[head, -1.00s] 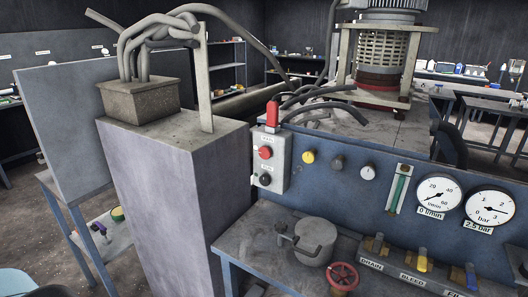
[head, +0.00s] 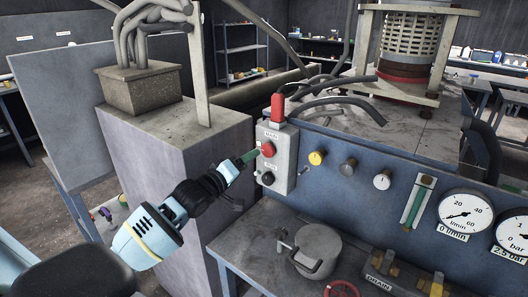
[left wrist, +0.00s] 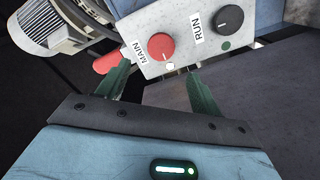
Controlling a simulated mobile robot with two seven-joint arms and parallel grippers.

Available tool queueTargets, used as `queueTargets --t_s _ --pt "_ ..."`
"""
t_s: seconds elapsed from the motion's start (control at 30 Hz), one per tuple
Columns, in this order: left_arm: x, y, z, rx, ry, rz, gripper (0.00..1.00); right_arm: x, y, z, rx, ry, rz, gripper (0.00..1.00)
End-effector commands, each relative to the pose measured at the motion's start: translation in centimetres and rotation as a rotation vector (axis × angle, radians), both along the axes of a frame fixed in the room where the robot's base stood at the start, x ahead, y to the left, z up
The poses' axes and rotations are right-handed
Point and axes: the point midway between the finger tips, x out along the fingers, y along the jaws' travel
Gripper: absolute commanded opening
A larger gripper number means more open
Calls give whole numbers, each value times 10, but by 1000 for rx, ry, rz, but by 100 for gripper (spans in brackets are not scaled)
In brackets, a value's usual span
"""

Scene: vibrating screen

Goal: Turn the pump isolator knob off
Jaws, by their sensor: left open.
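A light grey control box (head: 277,160) on the front of the blue panel carries a red knob (head: 268,149) labelled MAIN above a black knob (head: 268,178). In the left wrist view the red knob (left wrist: 161,47) and the black knob (left wrist: 230,19), labelled RUN, both show pale marks. No label reading "pump isolator" is legible. My left gripper (head: 248,157) is open and empty, its green fingers pointing at the box just left of the red knob. In the left wrist view the fingertips (left wrist: 158,74) lie either side of the red knob, apparently short of it. My right gripper is out of view.
A red lever or handle (head: 277,107) stands on top of the box. Yellow (head: 316,158), grey and white knobs and round gauges (head: 465,212) line the panel to the right. A grey pedestal (head: 180,160) stands close beside my left arm. A lidded pot (head: 317,250) sits below.

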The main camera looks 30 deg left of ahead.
Motion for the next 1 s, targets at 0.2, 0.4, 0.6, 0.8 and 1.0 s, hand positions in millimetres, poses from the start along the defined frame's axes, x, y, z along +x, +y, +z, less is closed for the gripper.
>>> queueTargets --t_s 0.2,0.4,0.6,0.8,1.0 --pt "15 -1 0 0 0 0 65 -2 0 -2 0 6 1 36" --pt "41 -4 0 0 -1 -1 65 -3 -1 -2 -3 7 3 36" --pt "63 -6 -1 1 1 -1 65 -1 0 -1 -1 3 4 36" --pt "75 -6 -1 2 0 -1 65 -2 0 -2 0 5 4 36" --pt "77 -7 -1 2 0 -1 65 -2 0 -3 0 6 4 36"
